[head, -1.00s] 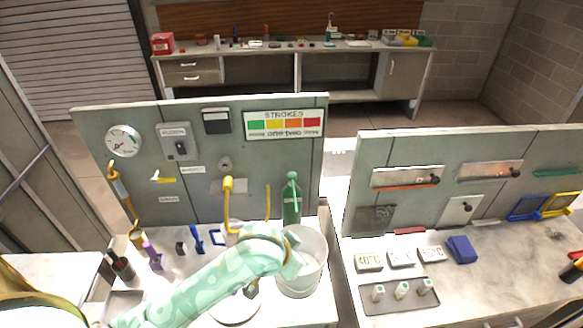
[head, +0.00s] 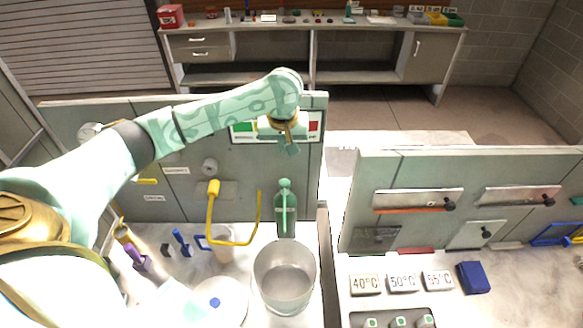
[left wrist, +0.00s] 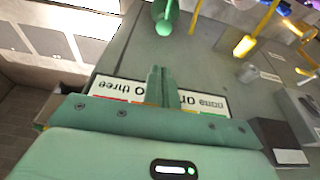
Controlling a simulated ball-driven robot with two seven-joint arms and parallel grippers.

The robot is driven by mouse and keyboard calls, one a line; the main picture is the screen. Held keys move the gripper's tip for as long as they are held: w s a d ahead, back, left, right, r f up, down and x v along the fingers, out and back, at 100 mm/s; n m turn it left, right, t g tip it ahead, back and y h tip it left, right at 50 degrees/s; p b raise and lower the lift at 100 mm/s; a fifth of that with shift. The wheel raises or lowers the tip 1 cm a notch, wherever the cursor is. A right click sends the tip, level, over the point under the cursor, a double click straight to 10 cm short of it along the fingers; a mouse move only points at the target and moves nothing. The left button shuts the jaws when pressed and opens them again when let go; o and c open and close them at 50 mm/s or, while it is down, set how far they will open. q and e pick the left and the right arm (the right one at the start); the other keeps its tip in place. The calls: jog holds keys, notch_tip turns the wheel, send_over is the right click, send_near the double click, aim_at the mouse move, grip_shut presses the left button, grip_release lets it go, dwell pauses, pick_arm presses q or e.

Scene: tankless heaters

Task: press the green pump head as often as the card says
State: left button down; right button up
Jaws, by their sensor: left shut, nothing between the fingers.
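The green pump bottle (head: 286,215) stands upright on the counter behind a metal bucket. Its green pump head (head: 285,184) also shows at the top of the left wrist view (left wrist: 163,22). The strokes card (head: 243,132) is on the upright panel, with a green patch at its left and a red one at its right; my arm covers its middle. In the left wrist view the card (left wrist: 110,88) is upside down, with "three" readable at the red end. My left gripper (head: 291,149) is shut and empty, in front of the card, above and apart from the pump head. My right gripper is out of view.
The bucket (head: 285,275) stands just in front of the bottle. A yellow bent pipe (head: 211,215) rises left of it. A white plate (head: 222,302) and small tools lie left. Another panel and counter with temperature plates (head: 402,282) stand right.

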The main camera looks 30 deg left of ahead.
pick_arm(q)
jog(key=s, duration=0.3)
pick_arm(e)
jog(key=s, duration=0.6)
pick_arm(q)
jog(key=b, duration=0.2)
send_over(284, 180)
jog(key=s+d, duration=0.1)
notch_tip(284, 180, down, 6)
jog(key=x, duration=0.2)
jog(key=s+b+x, duration=0.1)
jog(key=x, duration=0.3)
jog(key=shift+s+d+f+b, duration=0.1)
jog(key=shift+d+f+b, duration=0.1)
jog(key=shift+f+b, duration=0.25)
jog(key=shift+f, duration=0.2)
jog(key=shift+s+a+f, duration=0.1)
jog(key=shift+s, duration=0.05)
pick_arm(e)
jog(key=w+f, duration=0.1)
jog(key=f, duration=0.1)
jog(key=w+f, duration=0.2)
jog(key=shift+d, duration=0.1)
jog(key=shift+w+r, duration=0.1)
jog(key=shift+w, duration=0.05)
